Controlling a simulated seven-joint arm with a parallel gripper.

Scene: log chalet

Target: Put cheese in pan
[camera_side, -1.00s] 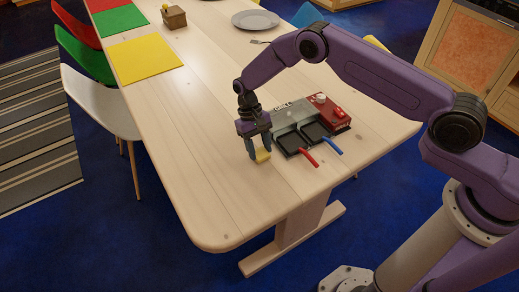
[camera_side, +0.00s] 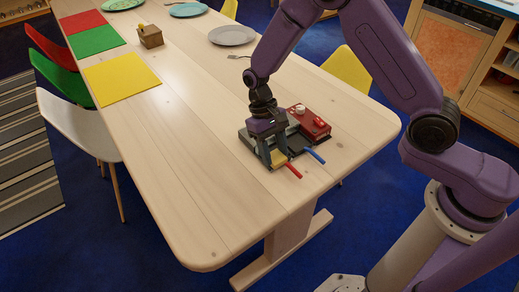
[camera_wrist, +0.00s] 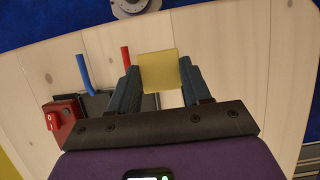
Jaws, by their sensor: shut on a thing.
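A small yellow cheese slice (camera_side: 278,158) is held between the fingers of my gripper (camera_side: 273,155). In the wrist view the cheese (camera_wrist: 158,72) stands out between the two fingertips, with bare wood around it. Two small dark pans lie side by side at the grill, one with a red handle (camera_side: 289,170), one with a blue handle (camera_side: 310,155). In the side view my gripper is over the red-handled pan and hides most of it. I cannot tell whether the cheese touches that pan. In the wrist view the red handle (camera_wrist: 126,57) is just left of the cheese.
The grill's red box (camera_side: 310,122) stands right behind the pans. Yellow (camera_side: 121,78), green (camera_side: 95,40) and red mats lie along the table's left. A grey plate (camera_side: 232,36) and a wooden holder (camera_side: 150,37) are farther back. The table's front left is bare.

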